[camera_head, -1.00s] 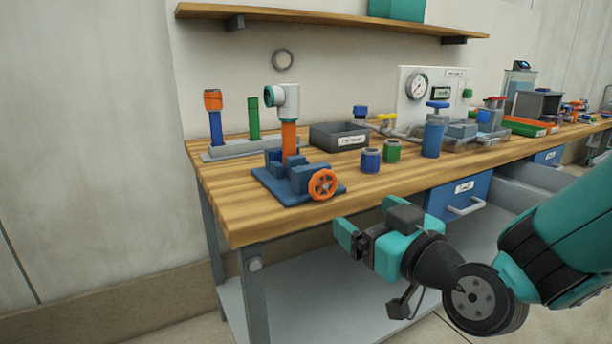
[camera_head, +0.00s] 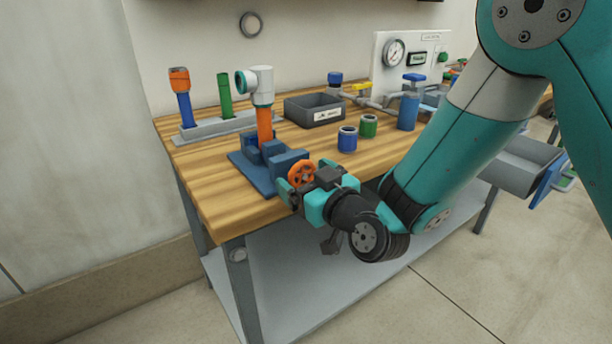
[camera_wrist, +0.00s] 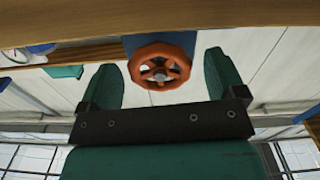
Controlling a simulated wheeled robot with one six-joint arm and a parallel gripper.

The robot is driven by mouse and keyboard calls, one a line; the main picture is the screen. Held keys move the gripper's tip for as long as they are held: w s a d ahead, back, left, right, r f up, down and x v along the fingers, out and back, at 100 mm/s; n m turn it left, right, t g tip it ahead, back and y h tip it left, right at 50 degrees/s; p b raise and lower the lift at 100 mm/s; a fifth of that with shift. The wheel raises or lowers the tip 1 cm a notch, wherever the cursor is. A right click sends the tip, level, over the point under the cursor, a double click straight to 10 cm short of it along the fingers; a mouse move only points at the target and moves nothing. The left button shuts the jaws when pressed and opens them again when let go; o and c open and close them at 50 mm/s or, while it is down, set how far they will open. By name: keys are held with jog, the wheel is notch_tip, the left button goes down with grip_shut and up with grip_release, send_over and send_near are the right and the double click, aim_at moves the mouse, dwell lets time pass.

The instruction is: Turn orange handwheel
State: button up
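The orange handwheel (camera_head: 301,173) sits on the front of a blue vise (camera_head: 272,165) at the bench's near edge. In the wrist view the handwheel (camera_wrist: 161,66) faces me, centred between my two fingers. My gripper (camera_head: 296,186) is open just in front of the wheel; in the wrist view (camera_wrist: 163,82) the fingers stand wide apart, one on each side, with gaps to the rim. The vise holds an upright orange pipe (camera_head: 264,126) topped by a white elbow fitting (camera_head: 261,86). The gripper partly hides the wheel's lower right in the head view.
A grey bin (camera_head: 314,110), a blue jar (camera_head: 347,139) and a green jar (camera_head: 368,126) stand on the wooden bench behind. A grey rack (camera_head: 215,127) holds tools at the back left. An open drawer (camera_head: 520,165) juts out at the right.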

jog(key=c, duration=0.8)
jog(key=shift+m, duration=0.3)
jog(key=shift+f+m, duration=0.1)
jog(key=shift+m, duration=2.6)
jog(key=shift+s, duration=0.1)
jog(key=o, duration=0.9)
